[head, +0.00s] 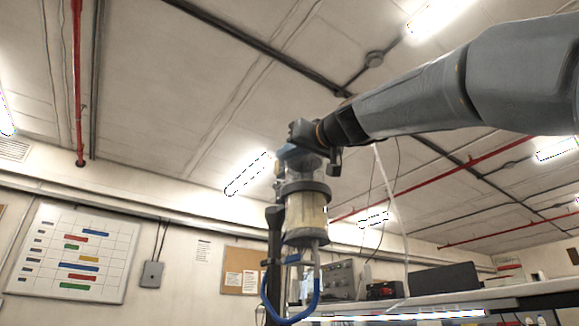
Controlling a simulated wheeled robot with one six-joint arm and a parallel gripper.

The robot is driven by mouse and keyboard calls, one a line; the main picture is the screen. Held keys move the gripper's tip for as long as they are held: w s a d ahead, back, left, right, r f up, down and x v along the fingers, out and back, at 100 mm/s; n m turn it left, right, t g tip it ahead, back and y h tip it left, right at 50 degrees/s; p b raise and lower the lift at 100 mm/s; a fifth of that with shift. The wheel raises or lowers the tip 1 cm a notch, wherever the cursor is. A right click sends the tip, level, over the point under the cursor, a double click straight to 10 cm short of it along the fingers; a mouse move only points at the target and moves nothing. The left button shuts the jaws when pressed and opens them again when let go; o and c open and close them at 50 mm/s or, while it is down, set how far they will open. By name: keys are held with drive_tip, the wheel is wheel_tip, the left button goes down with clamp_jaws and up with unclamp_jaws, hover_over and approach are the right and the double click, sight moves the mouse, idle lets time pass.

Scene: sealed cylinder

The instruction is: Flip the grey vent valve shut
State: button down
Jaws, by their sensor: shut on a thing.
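A clear cylinder (306,212) with a dark collar and a pale yellowish inside stands upright on a dark post in the head view. A blue tube (290,318) loops below it. My arm reaches in from the right, and my gripper (315,152) is at the top of the cylinder, shut on a part there. The jaws and the held part are small and overlap in the picture. I cannot clearly make out the grey vent valve or which way its lever points.
A whiteboard (72,252) and a cork board (243,270) hang on the wall. The space left of the cylinder is clear.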

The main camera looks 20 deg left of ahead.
idle(0.3)
drive_tip(key=c, duration=2.1)
unclamp_jaws()
drive_tip(key=shift+b+v, duration=1.7)
drive_tip(key=shift+v, duration=2.25)
